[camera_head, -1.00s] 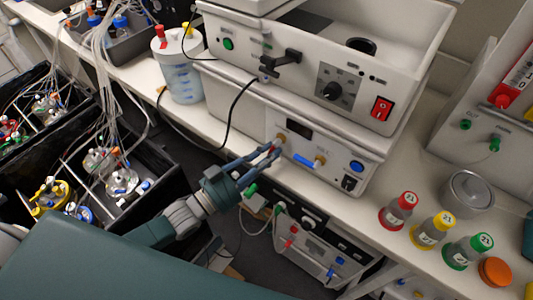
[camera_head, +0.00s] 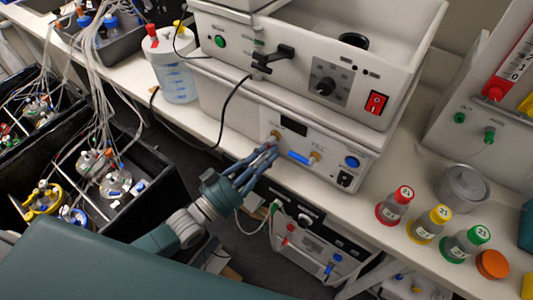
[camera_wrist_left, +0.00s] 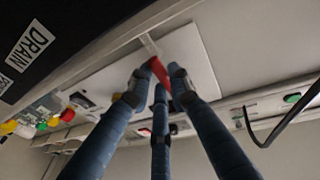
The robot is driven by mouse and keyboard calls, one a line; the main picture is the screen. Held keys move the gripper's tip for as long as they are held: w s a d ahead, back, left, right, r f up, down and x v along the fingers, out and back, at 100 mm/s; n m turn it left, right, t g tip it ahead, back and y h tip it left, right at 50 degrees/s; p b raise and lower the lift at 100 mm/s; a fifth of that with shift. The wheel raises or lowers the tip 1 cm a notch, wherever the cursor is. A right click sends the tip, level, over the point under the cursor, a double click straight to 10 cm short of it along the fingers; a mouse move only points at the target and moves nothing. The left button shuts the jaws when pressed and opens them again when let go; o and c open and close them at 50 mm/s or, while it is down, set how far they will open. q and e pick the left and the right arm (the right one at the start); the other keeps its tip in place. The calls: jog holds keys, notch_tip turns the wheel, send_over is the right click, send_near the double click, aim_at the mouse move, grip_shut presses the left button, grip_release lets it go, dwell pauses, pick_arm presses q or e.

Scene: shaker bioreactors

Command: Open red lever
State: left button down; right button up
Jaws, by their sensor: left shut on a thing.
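The red lever (camera_wrist_left: 159,72) shows in the left wrist view as a red bar between my fingertips, with a pale metal stem beyond it. My left gripper (camera_head: 266,155) reaches the front of the lower white device (camera_head: 335,158) from the left. In the left wrist view its three blue-grey fingers (camera_wrist_left: 160,88) close around the red lever. In the head view the fingers largely hide the lever. A blue lever (camera_head: 299,158) lies along the same front panel, just right of the fingertips. My right gripper is not in view.
Another white device (camera_head: 310,60) with a black lever (camera_head: 272,58) stands on top. Red, yellow and green capped bottles (camera_head: 430,224) stand on the bench at right. Black boxes with tubing (camera_head: 150,185) are at left. A further device (camera_head: 305,250) sits below the bench.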

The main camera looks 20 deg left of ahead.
pick_arm(q)
jog(key=c, duration=1.6)
grip_release()
jog(key=v, duration=1.2)
jog(key=shift+r, duration=0.1)
jog(key=s+a+f+n+g+y, duration=0.1)
jog(key=a+f+g+y, duration=0.25)
jog(key=f, duration=1.15)
jog(key=s+a+f+n+g+y, duration=0.15)
jog(key=a+f+y, duration=0.3)
jog(key=f, duration=0.95)
jog(key=s+f+g+y, duration=0.2)
jog(key=s+f+g, duration=0.5)
jog(key=s+f, duration=1.1)
jog(key=s+d+f+g, duration=0.1)
jog(key=s+f, duration=0.1)
jog(key=s, duration=0.1)
jog(key=s+d+f+g, duration=0.1)
jog(key=s, duration=0.3)
jog(key=s+d+f+n+g, duration=0.1)
jog(key=s+f+g, duration=0.1)
jog(key=s, duration=0.2)
jog(key=shift+s+f, duration=0.1)
jog(key=shift+f, duration=0.25)
